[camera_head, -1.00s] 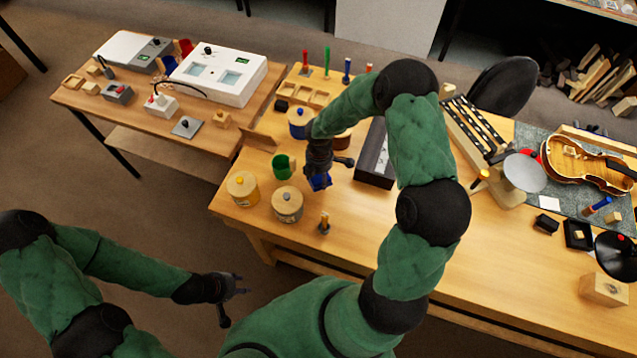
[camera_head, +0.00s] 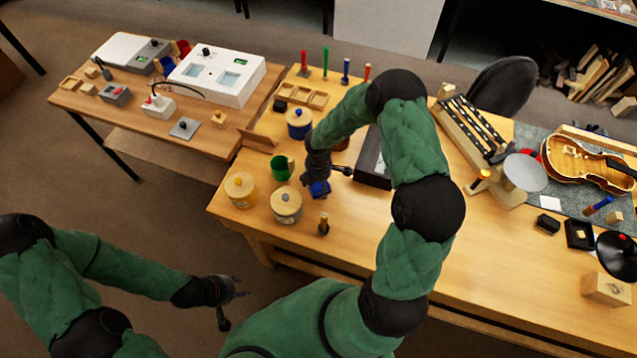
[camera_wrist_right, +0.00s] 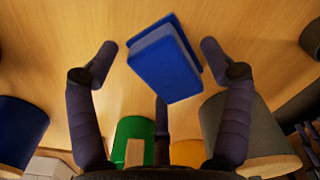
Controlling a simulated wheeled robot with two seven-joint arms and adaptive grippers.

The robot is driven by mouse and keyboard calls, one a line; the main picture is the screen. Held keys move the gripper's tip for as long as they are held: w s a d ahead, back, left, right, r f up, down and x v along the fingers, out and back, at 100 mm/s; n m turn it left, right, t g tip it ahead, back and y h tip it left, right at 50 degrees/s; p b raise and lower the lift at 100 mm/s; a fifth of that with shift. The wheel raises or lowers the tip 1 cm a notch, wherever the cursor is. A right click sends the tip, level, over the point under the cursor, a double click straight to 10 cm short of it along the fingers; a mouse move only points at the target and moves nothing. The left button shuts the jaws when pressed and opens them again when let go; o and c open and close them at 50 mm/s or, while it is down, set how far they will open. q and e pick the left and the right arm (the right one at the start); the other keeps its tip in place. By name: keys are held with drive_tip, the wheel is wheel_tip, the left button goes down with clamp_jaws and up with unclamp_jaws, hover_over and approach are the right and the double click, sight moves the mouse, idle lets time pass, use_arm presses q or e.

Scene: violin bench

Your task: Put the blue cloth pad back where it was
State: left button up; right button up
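The blue cloth pad (camera_head: 319,189) is a small blue block with a grey layer, near the left front of the bench. In the right wrist view the pad (camera_wrist_right: 168,62) sits slightly turned between the spread fingers of my right gripper (camera_wrist_right: 160,62). A gap shows on its left side, and its right edge is close to the right finger. The third finger reaches its lower edge; contact is unclear. In the head view my right gripper (camera_head: 326,180) is right above the pad. Whether the pad rests on the wood is unclear. My left gripper (camera_head: 232,300) hangs apart, off the bench.
Around the pad stand a green cup (camera_head: 282,168), a yellow jar (camera_head: 241,190), a grey jar (camera_head: 286,206), a blue jar (camera_head: 299,124) and a small wooden-topped peg (camera_head: 323,225). A dark box (camera_head: 370,165) is to the right. Bare wood (camera_head: 355,225) lies in front.

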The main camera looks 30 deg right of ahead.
drive_tip(key=shift+r, duration=0.25)
wheel_tip(320, 180, up, 12)
drive_tip(key=p, duration=0.2)
idle(0.4)
idle(0.4)
